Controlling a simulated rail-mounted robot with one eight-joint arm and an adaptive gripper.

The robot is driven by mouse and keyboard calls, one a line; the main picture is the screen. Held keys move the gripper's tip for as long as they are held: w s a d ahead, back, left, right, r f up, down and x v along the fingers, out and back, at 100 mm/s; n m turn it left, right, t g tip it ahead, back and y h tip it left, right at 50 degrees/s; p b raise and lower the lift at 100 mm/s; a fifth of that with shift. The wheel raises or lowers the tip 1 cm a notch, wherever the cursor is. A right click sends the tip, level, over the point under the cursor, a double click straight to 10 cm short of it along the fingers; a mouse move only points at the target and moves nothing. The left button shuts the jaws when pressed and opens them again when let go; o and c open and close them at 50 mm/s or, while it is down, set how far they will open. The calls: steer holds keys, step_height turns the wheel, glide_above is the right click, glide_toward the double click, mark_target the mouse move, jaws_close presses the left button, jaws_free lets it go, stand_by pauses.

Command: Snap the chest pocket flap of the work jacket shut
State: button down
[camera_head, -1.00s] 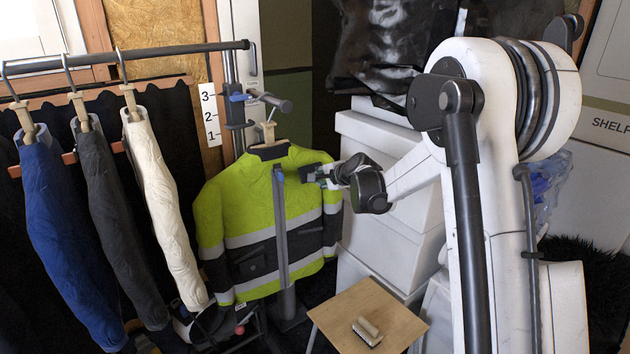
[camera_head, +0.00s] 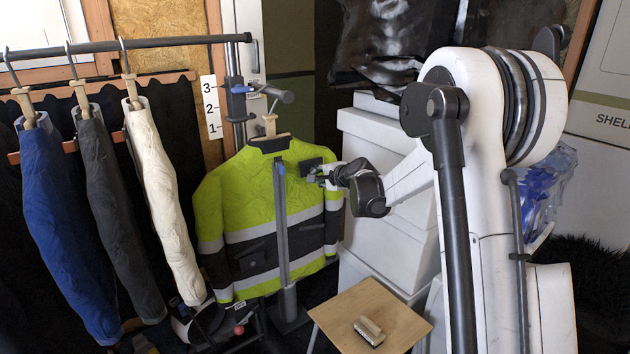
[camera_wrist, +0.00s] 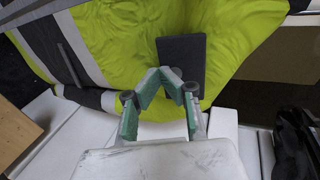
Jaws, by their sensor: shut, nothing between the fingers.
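The work jacket (camera_head: 237,200) is yellow-green with dark and grey bands and hangs upright in the head view. It fills the top of the wrist view (camera_wrist: 118,48). Its dark chest pocket flap (camera_head: 311,164) is on the right side of the chest. In the wrist view the flap (camera_wrist: 182,55) is a flat dark rectangle. My gripper (camera_head: 317,178) is at the lower edge of the flap. Its green fingers (camera_wrist: 166,78) are shut and empty, and the tips overlap the flap's lower part in the wrist view. I cannot tell whether they touch it. The snap is hidden.
Blue, dark grey and white garments (camera_head: 160,200) hang from the rail (camera_head: 130,43) at left. White boxes (camera_head: 385,210) stand right behind the jacket, close to my arm. A small wooden table (camera_head: 400,322) with a brush (camera_head: 369,331) stands in front.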

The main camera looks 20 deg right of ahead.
steer(key=shift+w, duration=0.15)
stand_by(0.3)
steer(key=s+d+r, duration=0.1)
steer(key=s+d, duration=0.1)
steer(key=s, duration=0.5)
steer(key=s+d+r, duration=0.1)
steer(key=s+d, duration=0.1)
steer(key=s, duration=0.5)
steer(key=s+a+r+n+g, duration=0.1)
steer(key=s+a+r+n, duration=0.15)
steer(key=s, duration=0.35)
steer(key=s+a+r+n+g, duration=0.1)
steer(key=s+a+n, duration=0.1)
steer(key=s+a, duration=0.3)
steer(key=s+a+r+n+g, duration=0.1)
steer(key=s+a+n, duration=0.2)
steer(key=s, duration=0.3)
steer(key=s+f+n+g+h, duration=0.1)
steer(key=s+f+n+h, duration=0.1)
steer(key=s, duration=0.9)
steer(key=s+f+n+g+h, duration=0.1)
steer(key=s+n, duration=0.4)
steer(key=s, duration=0.6)
steer(key=shift+s+a+f+g+h, duration=0.25)
steer(key=shift+s+f+g+h, duration=0.2)
steer(key=shift+f, duration=0.2)
steer(key=shift+w, duration=0.1)
